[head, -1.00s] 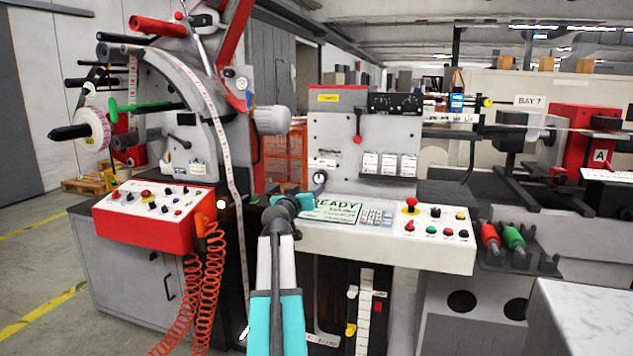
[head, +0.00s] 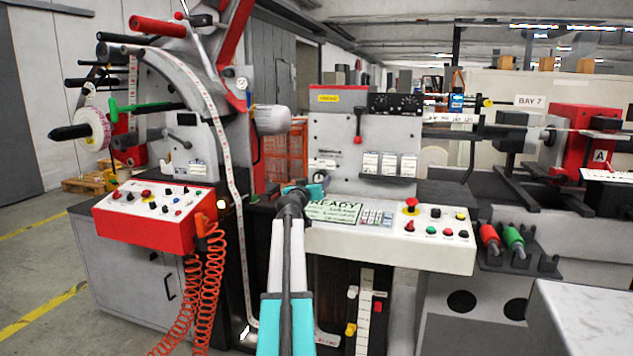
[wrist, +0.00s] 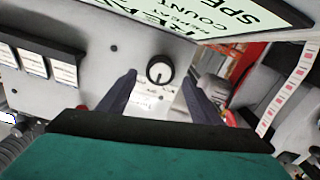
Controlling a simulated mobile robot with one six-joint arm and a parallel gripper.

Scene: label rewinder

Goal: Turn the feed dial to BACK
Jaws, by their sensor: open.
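The feed dial (wrist: 160,70) is a round black knob with a white pointer line, on a pale grey panel in the wrist view. It sits ahead of my gripper (wrist: 160,80), between the two dark fingertips as seen there. The fingers are open with nothing between them; a gap to the knob seems to remain, but its depth is hard to judge. In the head view my gripper (head: 304,190) is at the lower left corner of the grey machine panel and largely covers the dial. The lettering around the dial is too small to read.
The READY display (head: 335,211) and keypad lie just below and right of my gripper. A red-knobbed lever (head: 358,138) stands higher on the panel. A red emergency button (head: 411,203) is to the right. The paper web (head: 236,190) hangs to the left.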

